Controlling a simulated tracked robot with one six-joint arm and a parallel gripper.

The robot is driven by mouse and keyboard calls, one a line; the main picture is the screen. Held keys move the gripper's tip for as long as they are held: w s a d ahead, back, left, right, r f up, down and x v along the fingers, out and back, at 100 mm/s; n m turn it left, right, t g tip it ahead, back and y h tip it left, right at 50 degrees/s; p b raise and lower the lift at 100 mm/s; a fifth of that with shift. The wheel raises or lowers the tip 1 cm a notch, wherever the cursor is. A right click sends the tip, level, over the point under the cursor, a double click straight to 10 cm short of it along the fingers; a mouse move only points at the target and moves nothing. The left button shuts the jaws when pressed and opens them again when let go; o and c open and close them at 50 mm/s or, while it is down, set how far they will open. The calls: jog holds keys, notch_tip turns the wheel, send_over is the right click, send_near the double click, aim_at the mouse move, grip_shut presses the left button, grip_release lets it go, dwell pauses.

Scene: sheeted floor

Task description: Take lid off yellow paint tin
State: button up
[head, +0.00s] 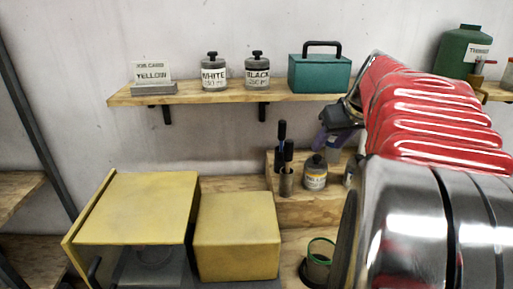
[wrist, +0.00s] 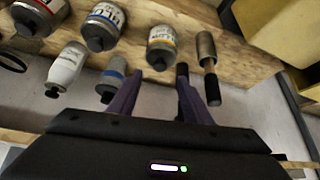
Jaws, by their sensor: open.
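The yellow paint tin (head: 315,179) stands upright on a wooden step in the head view, with a pale label and a dark knobbed lid on it. In the wrist view the tin (wrist: 163,38) shows a yellow band, and its dark lid (wrist: 160,58) faces my gripper. My gripper (head: 328,142) has purple fingers and is above and slightly right of the tin in the head view. In the wrist view the gripper (wrist: 158,84) is open and empty, its fingertips apart from the lid.
A brush holder (wrist: 206,46) with upright dark-handled brushes stands close beside the tin. Several other tins, including a blue-labelled one (wrist: 104,22), stand on the other side. Yellow boxes (head: 237,235) are at the lower left. A wall shelf (head: 215,97) holds a YELLOW card (head: 152,73).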

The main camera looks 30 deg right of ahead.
aim_at(318, 156)
jog(key=shift+x, duration=1.3)
jog(key=shift+x, duration=2.65)
jog(key=shift+c, duration=0.4)
jog(key=c, duration=1.1)
